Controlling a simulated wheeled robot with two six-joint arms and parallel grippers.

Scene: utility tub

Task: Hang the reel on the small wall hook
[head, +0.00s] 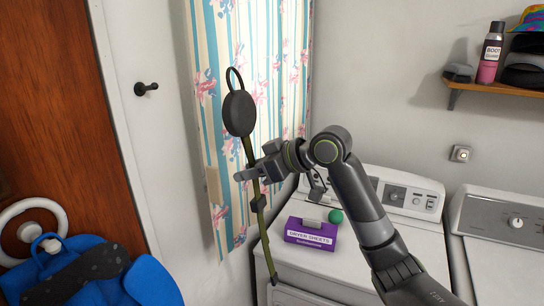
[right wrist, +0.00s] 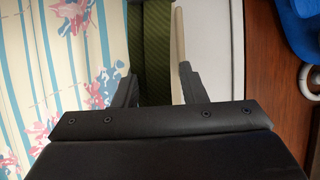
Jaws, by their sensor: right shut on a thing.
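The reel (head: 239,113) is a dark round disc with a thin loop on top and a long olive-green strap hanging below it. It is held upright in the air in front of the flowered curtain. My right gripper (head: 250,174) is shut on the green strap just under the disc; the strap also shows between the fingers in the right wrist view (right wrist: 155,60). The small black wall hook (head: 146,89) sticks out of the white wall, left of the reel and apart from it. Nothing hangs on the hook. My left gripper is not in view.
The flowered curtain (head: 218,60) hangs close behind the reel. A purple dryer-sheets box (head: 310,235) and a green ball (head: 336,216) sit on a white machine (head: 345,258). A blue bag (head: 90,280) is at lower left, beside the brown door (head: 45,110). A shelf (head: 500,86) is at upper right.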

